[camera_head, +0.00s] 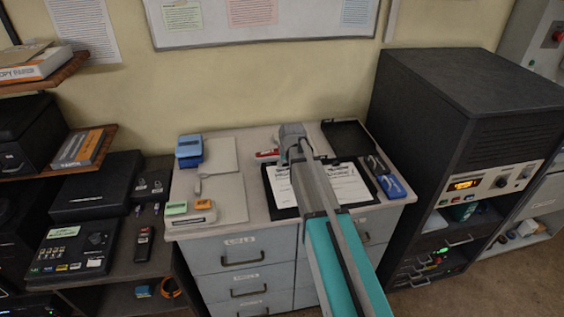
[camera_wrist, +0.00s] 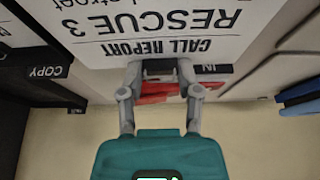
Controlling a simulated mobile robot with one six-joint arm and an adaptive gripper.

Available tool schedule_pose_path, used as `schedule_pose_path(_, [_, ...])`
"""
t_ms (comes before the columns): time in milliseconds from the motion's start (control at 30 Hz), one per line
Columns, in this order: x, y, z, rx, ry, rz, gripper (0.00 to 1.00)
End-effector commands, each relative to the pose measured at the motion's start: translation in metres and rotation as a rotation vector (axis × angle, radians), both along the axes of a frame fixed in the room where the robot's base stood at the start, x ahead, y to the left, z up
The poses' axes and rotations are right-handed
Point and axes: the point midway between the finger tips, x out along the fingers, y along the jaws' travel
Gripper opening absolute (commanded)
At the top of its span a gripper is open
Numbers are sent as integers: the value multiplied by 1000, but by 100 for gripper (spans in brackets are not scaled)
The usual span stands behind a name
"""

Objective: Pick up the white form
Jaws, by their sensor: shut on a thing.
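In the wrist view the form (camera_wrist: 150,25) fills the top, with upside-down print reading "CALL REPORT" and "RESCUE 3". My gripper (camera_wrist: 160,68) is at the form's heading edge, on the wall side, with its fingers shut on that edge. In the head view my gripper (camera_head: 291,140) is at the back of the counter. I cannot tell how far the form is off the clipboard.
A red object (camera_wrist: 160,92) lies just behind my fingers. A black tray (camera_head: 346,137) stands at the back right, blue items (camera_head: 393,186) at the right edge, and a blue device (camera_head: 189,149) at the left. A tall black cabinet (camera_head: 440,110) borders the counter's right side.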

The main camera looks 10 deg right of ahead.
Motion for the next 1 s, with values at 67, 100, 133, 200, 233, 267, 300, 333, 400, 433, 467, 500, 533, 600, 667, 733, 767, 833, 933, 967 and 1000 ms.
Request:
schedule_pose_path(67, [-11,-1,16,0,0,0,3])
schedule_pose_path(100, [-15,-1,20,0,0,0,3])
schedule_pose_path(133, [-18,-2,24,0,0,0,3])
schedule_pose_path(200, [-24,-2,32,0,0,0,3])
schedule_pose_path(233, [-27,-2,35,0,0,0,3])
schedule_pose_path(267, [-30,-3,39,0,0,0,3])
schedule_pose_path(300, [-34,-3,44,0,0,0,3])
schedule_pose_path(333, [-37,-3,47,0,0,0,3])
schedule_pose_path(400, [-43,-4,55,0,0,0,3])
schedule_pose_path(433, [-51,-5,58,0,0,0,3])
schedule_pose_path(467, [-61,-5,60,0,0,0,3])
schedule_pose_path(500, [-70,-6,64,0,0,0,3])
schedule_pose_path(533, [-76,-7,67,0,0,0,3])
schedule_pose_path(600, [-90,-8,73,0,0,-1,3])
schedule_pose_path(667, [-101,-9,77,0,0,-1,3])
schedule_pose_path(733, [-112,-10,82,0,0,-1,3])
schedule_pose_path(767, [-115,-10,83,0,0,-1,3])
schedule_pose_path(833, [-118,-11,84,0,0,0,3])
schedule_pose_path(933, [-124,-11,86,0,0,0,3])
schedule_pose_path(967, [-125,-12,86,0,0,0,3])
schedule_pose_path(1000, [-127,-12,87,0,0,0,3])
